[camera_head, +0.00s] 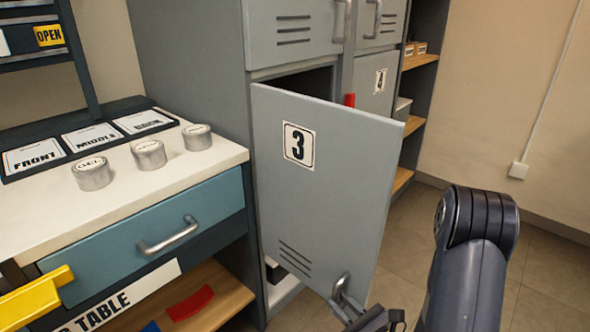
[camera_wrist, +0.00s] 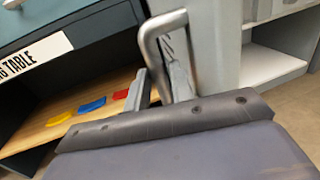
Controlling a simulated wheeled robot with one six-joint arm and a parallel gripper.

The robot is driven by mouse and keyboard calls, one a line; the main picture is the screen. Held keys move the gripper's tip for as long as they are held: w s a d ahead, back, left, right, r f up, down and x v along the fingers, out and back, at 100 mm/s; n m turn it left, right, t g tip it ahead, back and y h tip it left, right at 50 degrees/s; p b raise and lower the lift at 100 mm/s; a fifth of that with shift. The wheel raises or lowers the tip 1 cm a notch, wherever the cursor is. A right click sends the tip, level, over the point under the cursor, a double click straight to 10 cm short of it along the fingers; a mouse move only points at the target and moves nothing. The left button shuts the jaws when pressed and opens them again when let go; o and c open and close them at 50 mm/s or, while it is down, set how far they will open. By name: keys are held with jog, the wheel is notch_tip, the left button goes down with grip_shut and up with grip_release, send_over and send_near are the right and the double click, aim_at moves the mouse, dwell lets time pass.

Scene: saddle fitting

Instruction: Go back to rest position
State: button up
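The grey locker door marked 3 (camera_head: 325,190) stands swung open in the head view. Its metal handle (camera_head: 341,290) is near the door's lower right corner. My gripper (camera_head: 372,318) is at this handle, partly cut off by the bottom edge. In the wrist view the handle (camera_wrist: 160,45) looms large, with one bar passing between the fingers of my gripper (camera_wrist: 158,88). I cannot tell whether the fingers press on the bar or stand loose around it. My wrist housing hides the lower part of that view.
A white-topped table (camera_head: 215,153) with several round tins and a blue drawer (camera_head: 150,225) stands left of the door. Its wooden lower shelf (camera_wrist: 35,132) holds coloured pieces. A locker door marked 4 (camera_head: 378,85) is behind. Floor (camera_head: 550,280) is clear at right.

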jog(key=shift+x, duration=1.05)
